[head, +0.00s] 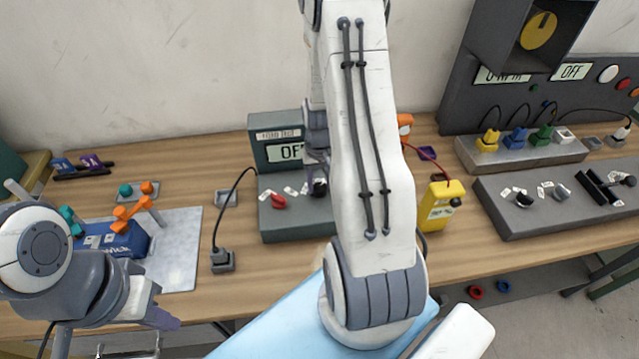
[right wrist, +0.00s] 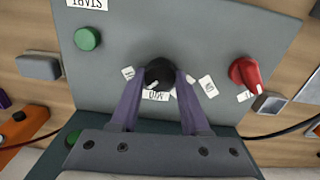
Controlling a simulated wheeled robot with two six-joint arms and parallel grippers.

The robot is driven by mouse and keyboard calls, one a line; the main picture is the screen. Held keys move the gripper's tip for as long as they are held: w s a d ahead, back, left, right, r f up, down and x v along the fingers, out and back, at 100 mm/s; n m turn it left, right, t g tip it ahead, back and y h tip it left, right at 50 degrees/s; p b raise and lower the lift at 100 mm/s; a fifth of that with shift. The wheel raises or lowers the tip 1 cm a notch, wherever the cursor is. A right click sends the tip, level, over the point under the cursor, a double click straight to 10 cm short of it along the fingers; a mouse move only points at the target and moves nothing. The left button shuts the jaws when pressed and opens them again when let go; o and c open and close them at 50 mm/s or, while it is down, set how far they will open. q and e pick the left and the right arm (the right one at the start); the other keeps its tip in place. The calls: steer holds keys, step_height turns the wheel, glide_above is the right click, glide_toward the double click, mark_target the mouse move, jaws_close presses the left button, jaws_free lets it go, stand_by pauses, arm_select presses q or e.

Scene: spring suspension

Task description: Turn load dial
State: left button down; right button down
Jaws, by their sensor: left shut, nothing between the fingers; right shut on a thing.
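A black dial (right wrist: 159,71) sits on the sloped grey panel of a test box (right wrist: 215,35), with several small white labels around it. My right gripper (right wrist: 160,84) is shut on this dial, one purple finger on each side. In the head view the dial (head: 320,188) is partly hidden by my right arm. A red knob (right wrist: 245,73) is on the same panel; in the head view it is left of the dial. The box's display (head: 287,153) begins with "OF", the rest hidden. My left gripper (head: 165,319) is shut and empty at the table's front left.
A green button (right wrist: 88,38) is on the same panel. A yellow meter (head: 440,204) stands right of my right arm. A blue device with orange parts (head: 120,236) lies on a pale plate at left. More panels with dials (head: 560,205) stand at right.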

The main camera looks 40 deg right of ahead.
mark_target(320, 186)
steer(key=shift+m, duration=2)
steer(key=shift+c, duration=1.9)
jaws_free()
step_height(320, 186, up, 11)
steer(key=b, duration=0.1)
steer(key=shift+f, duration=0.2)
